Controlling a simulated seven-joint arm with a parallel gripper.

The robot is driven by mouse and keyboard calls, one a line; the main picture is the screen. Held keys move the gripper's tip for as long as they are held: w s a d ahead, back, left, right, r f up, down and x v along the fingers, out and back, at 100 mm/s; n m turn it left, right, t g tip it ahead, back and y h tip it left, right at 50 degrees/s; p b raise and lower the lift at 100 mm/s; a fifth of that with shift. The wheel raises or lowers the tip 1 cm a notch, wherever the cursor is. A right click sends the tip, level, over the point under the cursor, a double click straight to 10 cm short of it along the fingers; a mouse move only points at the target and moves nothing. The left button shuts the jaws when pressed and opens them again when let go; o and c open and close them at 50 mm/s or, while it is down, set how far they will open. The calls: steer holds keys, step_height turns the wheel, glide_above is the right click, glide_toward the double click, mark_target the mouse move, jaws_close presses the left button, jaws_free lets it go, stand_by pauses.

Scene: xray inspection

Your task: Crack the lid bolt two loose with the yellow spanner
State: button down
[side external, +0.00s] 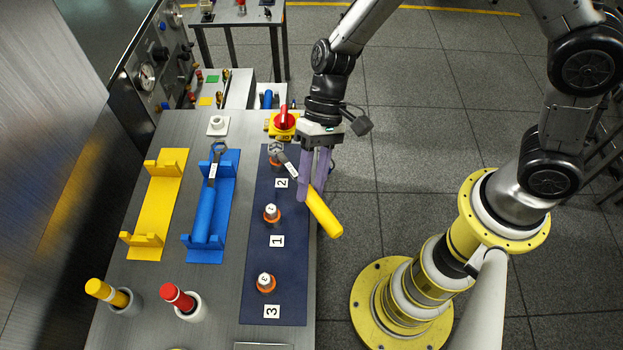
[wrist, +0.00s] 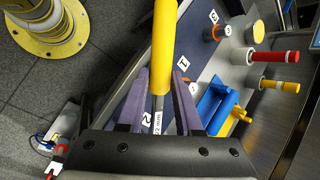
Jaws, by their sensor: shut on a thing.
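My gripper (side external: 308,195) is shut on the shank of the yellow spanner (side external: 323,212). The yellow handle slants toward the lower right, past the mat's right edge. The spanner's grey head is at lid bolt two (side external: 275,160), above the label 2 on the dark blue mat (side external: 255,235); I cannot tell whether it fully encloses the bolt. In the wrist view the purple fingers (wrist: 160,105) flank the shank with its 22 mm label, and the yellow handle (wrist: 163,50) points up. The head is hidden there. Bolts one (side external: 272,213) and three (side external: 266,282) stand upright with orange collars.
A blue spanner (side external: 205,208) lies in the blue cradle (side external: 226,230). The yellow cradle (side external: 160,205) is empty. A red knob (side external: 284,121) on a yellow base stands close behind bolt two. Cups holding a yellow rod (side external: 105,292) and a red rod (side external: 177,297) stand at the front left.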

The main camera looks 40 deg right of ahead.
steer(key=shift+f, duration=1.25)
steer(key=shift+d+n+g+h, duration=0.4)
steer(key=shift+d+n+g, duration=0.2)
steer(key=shift+d+n, duration=0.6)
steer(key=shift+d, duration=0.1)
steer(key=shift+w+d+n+g+h, duration=0.15)
steer(key=shift+d+n+g+h, duration=0.1)
steer(key=shift+d+n, duration=0.35)
steer(key=shift+w+d+n+g+h, duration=0.1)
steer(key=shift+d+n+g+h, duration=0.15)
steer(key=shift+d+n, duration=0.35)
steer(key=shift+w+d+n+g+h, duration=0.15)
steer(key=shift+w+d+n+h, duration=0.15)
steer(key=shift+d+n, duration=0.3)
steer(key=shift+w+d+n+g+h, duration=0.15)
steer(key=shift+w+d+n+h, duration=0.15)
steer(key=shift+d+n, duration=0.25)
